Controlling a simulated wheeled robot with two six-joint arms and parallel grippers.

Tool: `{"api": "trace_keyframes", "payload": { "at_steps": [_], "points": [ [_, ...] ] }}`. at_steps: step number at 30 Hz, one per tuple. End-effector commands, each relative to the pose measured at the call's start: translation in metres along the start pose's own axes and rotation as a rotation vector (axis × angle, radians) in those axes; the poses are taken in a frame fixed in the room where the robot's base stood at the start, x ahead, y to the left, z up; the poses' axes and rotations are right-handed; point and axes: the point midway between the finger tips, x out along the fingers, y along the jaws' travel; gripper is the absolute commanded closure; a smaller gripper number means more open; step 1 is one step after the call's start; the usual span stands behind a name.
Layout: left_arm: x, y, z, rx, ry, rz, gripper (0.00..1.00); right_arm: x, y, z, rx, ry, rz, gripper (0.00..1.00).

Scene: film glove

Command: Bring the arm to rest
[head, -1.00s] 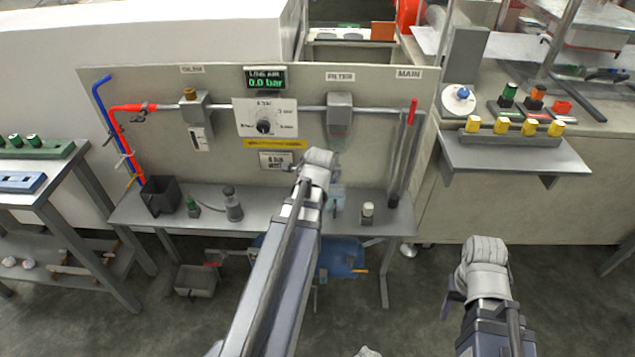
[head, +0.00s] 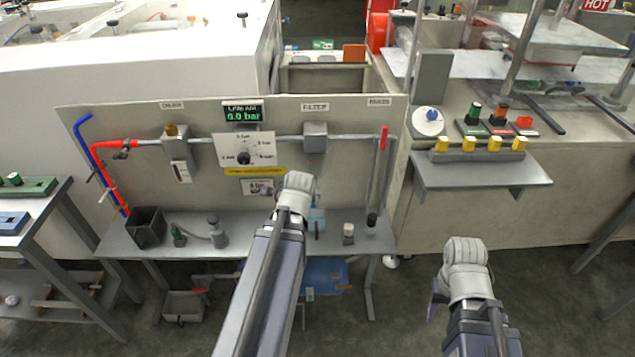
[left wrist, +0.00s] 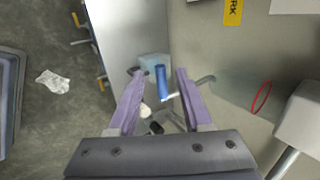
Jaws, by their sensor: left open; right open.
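My left arm reaches from the bottom middle of the head view to the front of the air panel (head: 110,170); its wrist hides the jaws there. In the left wrist view my left gripper (left wrist: 160,76) has its purple fingers apart. A blue cylinder by a pale blue block (left wrist: 152,62) shows between them in the picture, and I cannot tell how far beyond the tips it is. The pale block also shows beside my wrist in the head view (head: 318,222). My right gripper (head: 435,297) is open at the lower right, over the floor, mostly hidden by its wrist.
The panel's bench (head: 265,238) carries a black bin (head: 146,227) and small fittings. A grey shelf (head: 480,173) with several yellow-topped items juts out at right. A blue container (head: 325,275) and a grey bin (head: 183,305) are below the bench. Floor at lower right is clear.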

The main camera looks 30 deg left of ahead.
Motion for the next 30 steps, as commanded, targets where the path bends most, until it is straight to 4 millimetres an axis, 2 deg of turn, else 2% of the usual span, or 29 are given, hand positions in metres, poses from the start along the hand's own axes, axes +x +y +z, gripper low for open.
{"api": "trace_keyframes", "payload": {
  "at_steps": [7,11,15,18,21,24,27,30],
  "points": [
    [-0.004,0.001,-0.006,-0.01,0.005,0.008,0.5,-0.003,0.0,0.0,0.0,0.0,0.0,0.5],
    [-0.025,0.012,-0.042,-0.08,0.033,0.07,0.5,-0.02,0.002,0.001,0.0,0.0,0.0,0.5],
    [-0.068,0.045,-0.106,-0.226,0.044,0.206,0.5,-0.048,0.005,0.003,0.0,0.0,0.0,0.5],
    [-0.104,0.075,-0.146,-0.335,0.016,0.308,0.5,-0.066,0.006,0.004,0.0,0.0,0.0,0.5],
    [-0.14,0.106,-0.176,-0.43,-0.039,0.391,0.5,-0.083,0.008,0.005,0.001,0.0,0.0,0.5],
    [-0.172,0.134,-0.196,-0.508,-0.105,0.451,0.5,-0.095,0.009,0.006,0.001,0.0,0.0,0.5],
    [-0.197,0.155,-0.207,-0.568,-0.166,0.485,0.5,-0.104,0.01,0.006,0.001,0.0,0.0,0.5],
    [-0.213,0.169,-0.213,-0.607,-0.211,0.501,0.5,-0.109,0.01,0.006,0.001,0.0,0.0,0.5]
  ]
}}
